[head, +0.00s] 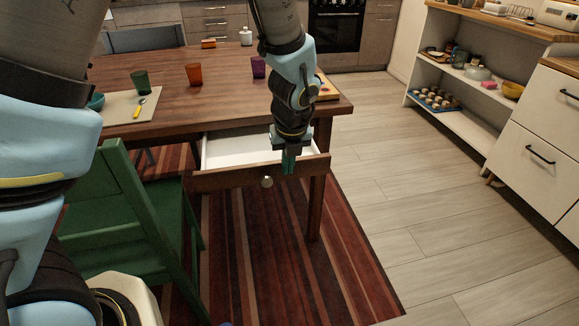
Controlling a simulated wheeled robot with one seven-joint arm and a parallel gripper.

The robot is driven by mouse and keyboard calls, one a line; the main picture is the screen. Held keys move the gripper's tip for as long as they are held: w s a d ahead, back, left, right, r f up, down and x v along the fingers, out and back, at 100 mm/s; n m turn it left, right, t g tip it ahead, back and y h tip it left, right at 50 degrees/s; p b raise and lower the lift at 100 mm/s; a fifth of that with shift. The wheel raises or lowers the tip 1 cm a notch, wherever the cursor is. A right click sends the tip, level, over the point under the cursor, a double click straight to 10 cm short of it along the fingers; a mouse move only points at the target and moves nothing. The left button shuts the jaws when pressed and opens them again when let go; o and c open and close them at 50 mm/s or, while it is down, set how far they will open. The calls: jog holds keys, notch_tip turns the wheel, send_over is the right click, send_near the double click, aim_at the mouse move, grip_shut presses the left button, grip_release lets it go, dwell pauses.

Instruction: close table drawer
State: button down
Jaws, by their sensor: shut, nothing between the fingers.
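The table drawer (225,181) is pulled out from the near side of the brown wooden table (215,100). Its white inside and a round knob (267,182) on its front show in the head view. My gripper (288,163) points down at the drawer's front panel, right of the knob. It is shut with nothing in it. The fingertips overlap the panel's upper edge in the picture; I cannot tell whether they touch it. My arm hides part of the drawer's inside and the table edge behind it.
A green chair (125,215) stands left of the drawer, close to it. Cups, a bowl and a placemat (130,106) are on the table. A table leg (317,195) stands below the drawer's right end. The floor to the right (400,180) is clear up to white shelves (470,105).

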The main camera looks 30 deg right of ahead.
aim_at(258, 142)
jog(key=w+d+p, duration=0.1)
jog(key=w+p, duration=0.1)
jog(key=w, duration=0.2)
jog(key=w+d+p, duration=0.2)
jog(key=w+p, duration=0.1)
jog(key=w, duration=0.2)
jog(key=w+d+p, duration=0.2)
jog(key=w, duration=0.2)
jog(key=shift+w+d+r, duration=0.1)
jog(key=shift+w, duration=0.05)
jog(key=shift+w+d, duration=0.1)
jog(key=shift+w, duration=0.15)
